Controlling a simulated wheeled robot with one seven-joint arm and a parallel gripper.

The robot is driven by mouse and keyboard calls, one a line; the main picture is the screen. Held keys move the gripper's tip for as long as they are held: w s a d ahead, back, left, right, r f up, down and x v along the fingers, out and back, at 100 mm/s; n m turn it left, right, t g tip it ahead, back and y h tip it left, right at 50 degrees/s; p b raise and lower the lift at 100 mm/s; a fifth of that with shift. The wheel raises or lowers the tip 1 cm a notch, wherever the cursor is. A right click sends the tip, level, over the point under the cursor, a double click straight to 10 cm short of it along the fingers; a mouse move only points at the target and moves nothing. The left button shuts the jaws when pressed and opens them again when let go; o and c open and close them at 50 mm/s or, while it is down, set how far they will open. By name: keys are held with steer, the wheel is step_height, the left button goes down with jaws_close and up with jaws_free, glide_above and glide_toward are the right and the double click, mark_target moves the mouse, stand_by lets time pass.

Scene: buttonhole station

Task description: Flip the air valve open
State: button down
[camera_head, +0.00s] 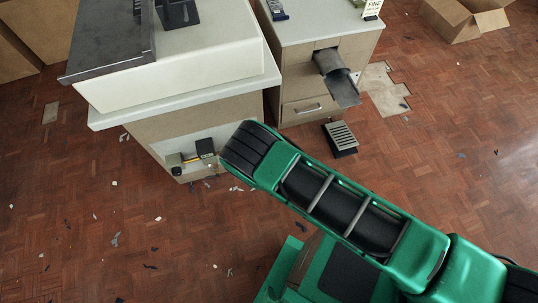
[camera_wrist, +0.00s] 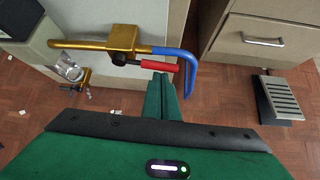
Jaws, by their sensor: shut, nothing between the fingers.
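The air valve (camera_wrist: 122,38) is a brass block on a brass pipe at the upper left of the wrist view, mounted at the side of a pale cabinet. Its red lever (camera_wrist: 160,65) points right, roughly along the pipe. A blue tube (camera_wrist: 186,70) continues from the pipe and bends down. My gripper (camera_wrist: 165,84) is shut and empty, with its fingertips just below the red lever in the picture. I cannot tell whether they touch it. In the head view the yellow pipework (camera_head: 190,160) shows low on the cabinet, and my arm hides the gripper.
A grey box (camera_wrist: 20,17) sits left of the valve, with a small gauge (camera_wrist: 69,68) below it. A drawer cabinet (camera_head: 308,108) stands to the right, with a slatted pedal (camera_head: 341,138) on the floor before it. Scraps litter the open parquet floor.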

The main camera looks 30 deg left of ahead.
steer(key=shift+a+r, duration=0.15)
steer(key=shift+r, duration=0.35)
stand_by(0.4)
steer(key=shift+r, duration=0.1)
steer(key=s+d+r, duration=0.5)
steer(key=s+d, duration=0.2)
steer(key=shift+s+d+r, duration=0.25)
steer(key=shift+d+r, duration=0.05)
steer(key=shift+d, duration=0.05)
stand_by(0.5)
